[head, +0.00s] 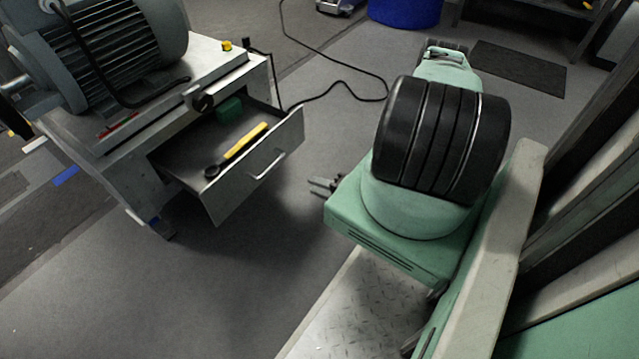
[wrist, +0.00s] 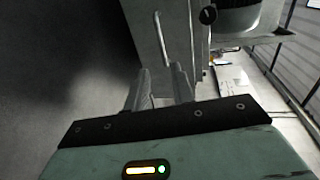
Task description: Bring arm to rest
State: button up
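My arm (head: 400,220) is folded beside my column at the right of the head view, with its black-banded joint uppermost. My gripper (head: 314,186) points left toward the bench and is clear of the drawer. In the wrist view its two fingers (wrist: 160,80) stand apart with nothing held between them. The drawer (head: 255,170) is pulled open from the bench. Its bar handle (head: 272,165) faces my gripper across a gap of floor. The handle also shows beyond the fingers in the wrist view (wrist: 160,40).
A yellow-handled tool (head: 240,147) and a green block (head: 230,108) lie in the drawer. A large motor (head: 125,50) stands on the bench (head: 120,150). A black cable (head: 345,85) crosses the floor behind. A blue bin (head: 405,12) stands at the back. The front floor is clear.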

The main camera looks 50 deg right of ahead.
dwell(0.7)
jog(key=w+a+r+n+g+y, duration=0.1)
jog(key=w+r+n+g+y, duration=0.1)
jog(key=w+n+g, duration=0.3)
jog(key=w+a+r+n+g+y, duration=0.2)
jog(key=w+n+g, duration=0.1)
jog(key=w+n, duration=0.4)
jog(key=w+a+r+n+g+h+p, duration=0.15)
jog(key=a+r+n+g, duration=0.25)
jog(key=a+r+n, duration=0.55)
jog(key=s+a+r+n+g+h, duration=0.3)
jog(key=s+a+r+n, duration=0.1)
jog(key=s+a+r, duration=1.35)
notch_tip(320, 180, up, 40)
jog(key=s+d+p, duration=0.1)
jog(key=s+p, duration=0.1)
jog(key=p, duration=3.6)
jog(key=shift+s+g, duration=0.15)
jog(key=shift+g, duration=0.15)
